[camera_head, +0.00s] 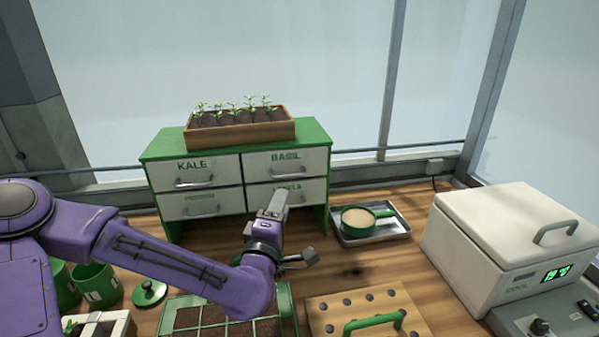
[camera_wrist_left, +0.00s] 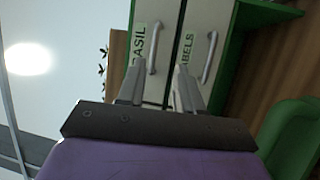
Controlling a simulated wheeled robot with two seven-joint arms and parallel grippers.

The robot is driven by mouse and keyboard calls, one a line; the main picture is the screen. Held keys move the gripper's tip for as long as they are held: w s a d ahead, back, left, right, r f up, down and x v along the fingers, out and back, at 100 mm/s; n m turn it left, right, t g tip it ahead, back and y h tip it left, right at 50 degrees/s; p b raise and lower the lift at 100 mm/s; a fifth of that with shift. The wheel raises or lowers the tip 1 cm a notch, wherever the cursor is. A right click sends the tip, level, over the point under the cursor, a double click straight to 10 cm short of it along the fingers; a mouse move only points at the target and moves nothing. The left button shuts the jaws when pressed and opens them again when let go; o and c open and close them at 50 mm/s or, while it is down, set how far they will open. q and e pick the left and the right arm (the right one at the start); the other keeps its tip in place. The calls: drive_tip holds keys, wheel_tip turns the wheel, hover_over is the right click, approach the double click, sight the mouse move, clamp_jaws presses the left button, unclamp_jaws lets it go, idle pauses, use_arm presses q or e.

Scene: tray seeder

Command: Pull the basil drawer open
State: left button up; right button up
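The basil drawer (camera_head: 262,164) is the upper right white drawer of a green cabinet (camera_head: 155,150). It is shut, with a grey bar handle (camera_head: 292,174). In the left wrist view the basil drawer (camera_wrist_left: 150,15) and its handle (camera_wrist_left: 153,52) appear turned on their side. My left gripper (camera_head: 278,200) is in front of the cabinet's right half, hiding part of the labels drawer (camera_head: 315,190). In the left wrist view its two fingers (camera_wrist_left: 160,85) are apart with nothing held between them. The basil handle shows beyond the fingertips, apparently not gripped. My right gripper is not in view.
A seedling box (camera_head: 240,132) stands on the cabinet. A metal tray (camera_head: 373,237) with a green scoop (camera_head: 386,213) lies to the right, near a white lidded box (camera_head: 500,240). A green cell tray (camera_head: 287,305) and drilled board (camera_head: 335,308) lie in front.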

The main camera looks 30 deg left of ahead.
sight(288, 176)
use_arm(q)
drive_tip(key=p+x, duration=0.3)
drive_tip(key=x, duration=0.5)
drive_tip(key=shift+w+a+r, duration=0.15)
drive_tip(key=shift+r, duration=0.05)
drive_tip(key=shift+s+r, duration=0.3)
drive_tip(key=shift+s, duration=0.15)
drive_tip(key=shift+w, duration=0.1)
clamp_jaws()
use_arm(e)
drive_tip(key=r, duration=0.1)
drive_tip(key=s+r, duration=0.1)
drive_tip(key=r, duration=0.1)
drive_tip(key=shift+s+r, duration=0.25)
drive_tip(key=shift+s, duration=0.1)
